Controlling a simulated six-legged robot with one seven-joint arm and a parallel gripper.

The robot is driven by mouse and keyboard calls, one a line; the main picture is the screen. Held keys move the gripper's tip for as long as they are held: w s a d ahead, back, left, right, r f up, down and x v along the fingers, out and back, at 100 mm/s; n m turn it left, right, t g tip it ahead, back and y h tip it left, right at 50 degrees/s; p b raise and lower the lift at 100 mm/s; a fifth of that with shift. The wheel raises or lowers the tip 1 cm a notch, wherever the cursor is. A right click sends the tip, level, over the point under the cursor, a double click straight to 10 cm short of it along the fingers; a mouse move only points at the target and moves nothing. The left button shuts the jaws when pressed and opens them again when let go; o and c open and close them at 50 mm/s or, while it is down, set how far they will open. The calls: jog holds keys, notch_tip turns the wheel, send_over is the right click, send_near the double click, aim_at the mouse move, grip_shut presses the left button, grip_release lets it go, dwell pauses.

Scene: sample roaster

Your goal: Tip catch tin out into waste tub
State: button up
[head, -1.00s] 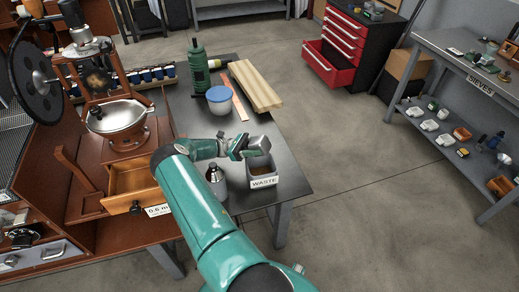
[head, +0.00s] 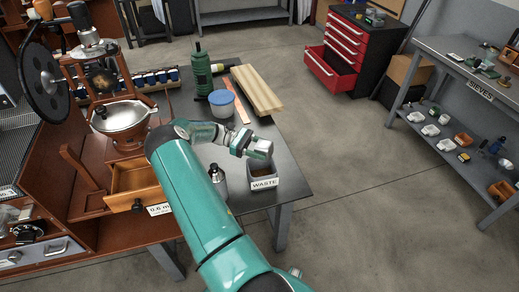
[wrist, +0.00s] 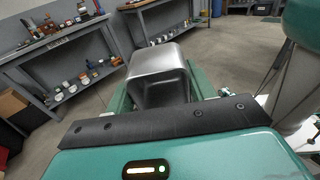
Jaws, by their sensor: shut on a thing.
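The catch tin (head: 263,148) is a small silvery metal tin, held tilted just above the waste tub. It fills the middle of the wrist view (wrist: 158,62), where a darker face, perhaps its hollow, is turned towards the camera. My gripper (head: 249,146) is shut on the tin, with green fingers on both sides of it. The waste tub (head: 263,184) is a grey open box with a WASTE label on its front, near the right edge of the bench. Brown matter shows inside it. The tin hides part of the tub's back rim, and I cannot tell whether anything is falling.
A steel bottle (head: 218,180) stands left of the tub. Behind are a blue-lidded container (head: 221,102), a green bottle (head: 198,75) and wooden boards (head: 257,90). An open drawer (head: 135,182) lies left. Floor right of the bench is clear.

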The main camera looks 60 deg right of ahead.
jog(key=t, duration=0.2)
jog(key=s+t, duration=0.1)
jog(key=t, duration=0.3)
jog(key=shift+s+r+y, duration=0.3)
jog(key=shift+s, duration=0.05)
jog(key=t, duration=0.6)
jog(key=shift+s+d+r+y, duration=0.1)
jog(key=shift+s+r+y, duration=0.05)
jog(key=shift+s+y, duration=0.15)
jog(key=t, duration=0.4)
jog(key=shift+w+f+t+y, duration=0.1)
jog(key=shift+f+t+y, duration=0.2)
jog(key=shift+f, duration=0.05)
jog(key=shift+w+f+t, duration=0.15)
jog(key=shift+w+t, duration=0.05)
jog(key=shift+t, duration=0.8)
